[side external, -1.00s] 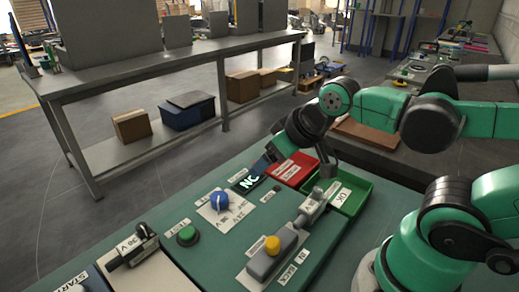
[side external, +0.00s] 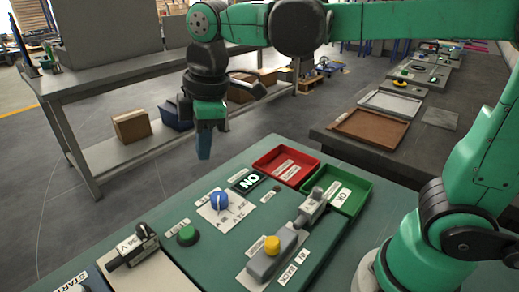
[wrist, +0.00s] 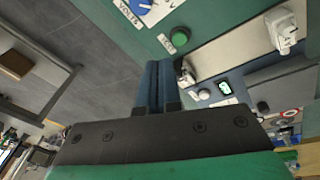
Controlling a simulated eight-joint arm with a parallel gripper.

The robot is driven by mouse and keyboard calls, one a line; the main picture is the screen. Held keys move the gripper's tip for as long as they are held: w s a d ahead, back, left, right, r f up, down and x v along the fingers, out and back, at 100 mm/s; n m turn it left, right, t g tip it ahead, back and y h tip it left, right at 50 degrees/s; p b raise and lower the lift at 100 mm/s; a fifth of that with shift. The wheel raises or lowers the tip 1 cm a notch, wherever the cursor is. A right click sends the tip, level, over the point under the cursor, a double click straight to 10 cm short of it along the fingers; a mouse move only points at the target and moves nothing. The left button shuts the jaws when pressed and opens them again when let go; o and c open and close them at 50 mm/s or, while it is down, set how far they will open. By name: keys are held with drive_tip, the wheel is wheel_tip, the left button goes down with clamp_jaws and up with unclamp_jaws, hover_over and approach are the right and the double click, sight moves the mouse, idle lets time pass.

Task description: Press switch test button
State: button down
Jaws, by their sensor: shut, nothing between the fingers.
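The green round test button (side external: 187,235) sits on the green panel (side external: 150,247) beside a small white label reading TEST. It also shows in the wrist view (wrist: 180,39), above and right of the fingertips. My gripper (side external: 204,157) points down with its blue fingers together and empty. It hangs in the air, apart from the button and beyond it toward the panel's far edge. The shut fingers also show in the wrist view (wrist: 158,64). Nothing hides the button.
A blue knob (side external: 219,201), a lit sign (side external: 249,181), a fixture with a yellow button (side external: 272,244) and a lever switch (side external: 132,246) stand around the button. Red (side external: 286,164) and green (side external: 349,190) trays lie at the panel's far right. The air above the button looks clear.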

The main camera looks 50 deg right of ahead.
sight(186, 232)
drive_tip(key=a+n, duration=0.1)
drive_tip(key=n, duration=0.1)
drive_tip(key=w+a+n+g, duration=0.1)
drive_tip(key=a, duration=0.1)
drive_tip(key=a+n+g, duration=0.1)
drive_tip(key=a+n, duration=0.1)
drive_tip(key=shift+w+a+r+n+h, duration=0.1)
drive_tip(key=shift+w+a+n+h, duration=0.05)
drive_tip(key=shift+w+n+h, duration=0.15)
wheel_tip(186, 232, down, 14)
drive_tip(key=shift+f, duration=0.1)
idle(0.3)
drive_tip(key=shift+f, duration=0.95)
wheel_tip(186, 232, up, 14)
drive_tip(key=shift+r, duration=0.15)
idle(0.4)
